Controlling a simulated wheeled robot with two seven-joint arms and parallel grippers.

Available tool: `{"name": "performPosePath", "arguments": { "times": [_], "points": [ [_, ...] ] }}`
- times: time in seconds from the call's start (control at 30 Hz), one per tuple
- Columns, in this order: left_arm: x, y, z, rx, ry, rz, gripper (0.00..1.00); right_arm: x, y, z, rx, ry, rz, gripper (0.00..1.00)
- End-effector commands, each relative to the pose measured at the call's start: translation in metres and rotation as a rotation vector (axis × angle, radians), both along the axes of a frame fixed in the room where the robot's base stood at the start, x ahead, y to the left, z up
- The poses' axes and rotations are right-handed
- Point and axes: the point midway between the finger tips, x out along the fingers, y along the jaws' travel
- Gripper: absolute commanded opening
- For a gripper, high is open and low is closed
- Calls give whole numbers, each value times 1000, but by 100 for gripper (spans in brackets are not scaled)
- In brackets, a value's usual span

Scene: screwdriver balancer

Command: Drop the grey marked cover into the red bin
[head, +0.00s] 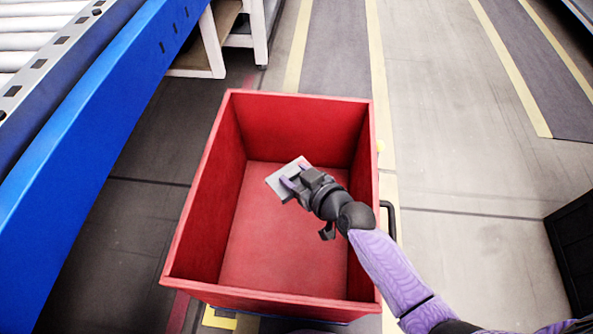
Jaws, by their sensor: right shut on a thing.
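The red bin (170,245) stands open in the middle of the head view, and its floor shows no objects. My right gripper (290,182) reaches in from the lower right, over the bin's opening. It is shut on the grey cover (283,173), a flat light-grey piece with a small reddish patch near its upper right. The gripper's fingers hide part of the cover. The cover appears above the bin floor, inside the outline of the rim; its exact height I cannot tell. My left gripper is not in view.
A blue-sided roller conveyor (95,115) runs along the left. A white-legged stand (212,45) is behind the bin. A black box (573,245) is at the right edge. The floor between the bin and that box is clear.

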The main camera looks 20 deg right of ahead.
Motion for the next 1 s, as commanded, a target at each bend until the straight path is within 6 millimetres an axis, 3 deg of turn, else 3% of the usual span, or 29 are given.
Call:
{"name": "performPosePath", "arguments": {
  "times": [0.07, 0.1, 0.27, 0.57, 0.8, 1.0],
  "points": [
    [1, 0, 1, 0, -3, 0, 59, 0, 0, 2, 1, -2, 0, 0],
    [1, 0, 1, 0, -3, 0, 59, 0, 0, 2, 1, -2, 0, 66],
    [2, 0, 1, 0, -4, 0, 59, 0, 0, 2, 1, -2, 0, 99],
    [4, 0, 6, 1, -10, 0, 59, -6, -3, 7, -3, -3, -1, 99],
    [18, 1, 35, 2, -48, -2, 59, -55, -22, 35, -4, -6, 1, 99],
    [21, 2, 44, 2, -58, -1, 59, -82, -32, 41, -2, -3, 1, 99]
  ]
}}
